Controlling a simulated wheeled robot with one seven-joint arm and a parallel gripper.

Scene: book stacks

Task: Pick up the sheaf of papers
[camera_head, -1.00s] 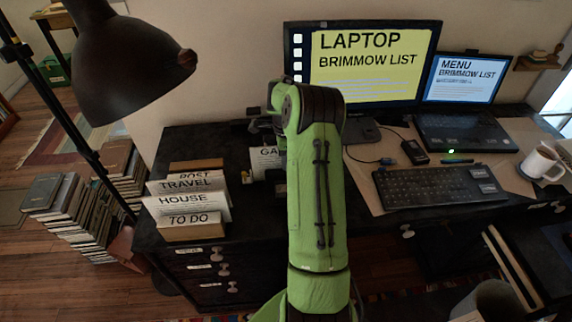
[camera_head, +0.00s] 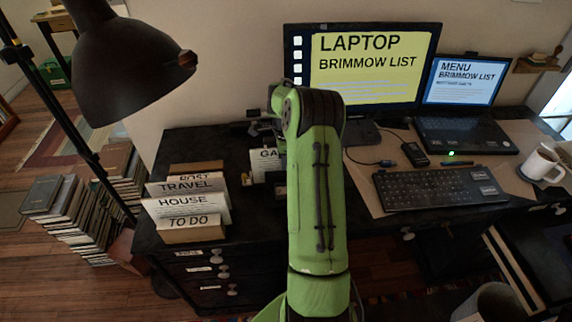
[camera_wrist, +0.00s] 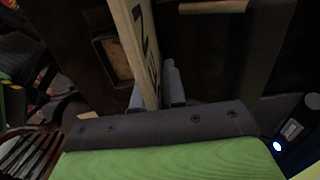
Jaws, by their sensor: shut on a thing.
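The sheaf of papers (camera_head: 263,166) is white and upright, with black letters starting "GA" at its top. In the head view it is over or on the dark desk, left of my green arm, which hides its right part. In the wrist view the sheaf (camera_wrist: 142,50) is a pale upright slab with dark letters, seen nearly edge-on. My gripper (camera_wrist: 157,92) is shut on it, with grey finger parts against its lower end in that view. Whether the sheaf touches the desk I cannot tell.
A file holder (camera_head: 192,234) with TO DO, HOUSE, TRAVEL and POST papers stands left on the desk. A black lamp (camera_head: 130,65) hangs above it. A monitor (camera_head: 375,65), laptop (camera_head: 465,130), keyboard (camera_head: 438,187) and white mug (camera_head: 541,163) are to the right.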

